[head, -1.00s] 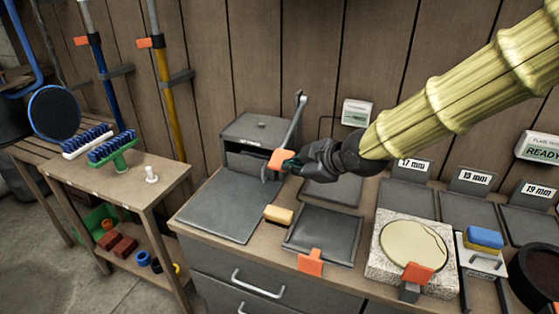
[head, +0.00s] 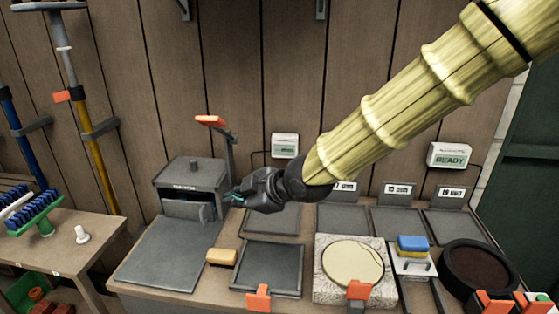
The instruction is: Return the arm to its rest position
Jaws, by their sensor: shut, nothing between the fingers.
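My gripper (head: 237,199) is at the end of my yellow ribbed arm, which reaches in from the upper right. Its dark fingers with teal tips point left and are shut with nothing between them. The gripper is in front of the grey lever post (head: 231,158), beside the dark grey box (head: 191,176). The lever's orange handle (head: 211,121) is above and to the left of the fingers, apart from them. The gripper hides part of the bench behind it.
The bench holds a grey tray (head: 266,270), a tan block (head: 222,257), a pale disc (head: 352,263) on a stone slab, a blue-and-yellow sponge (head: 412,244) and a dark round pan (head: 479,270). A small table (head: 75,250) with brushes stands at left. A READY display (head: 450,156) hangs at right.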

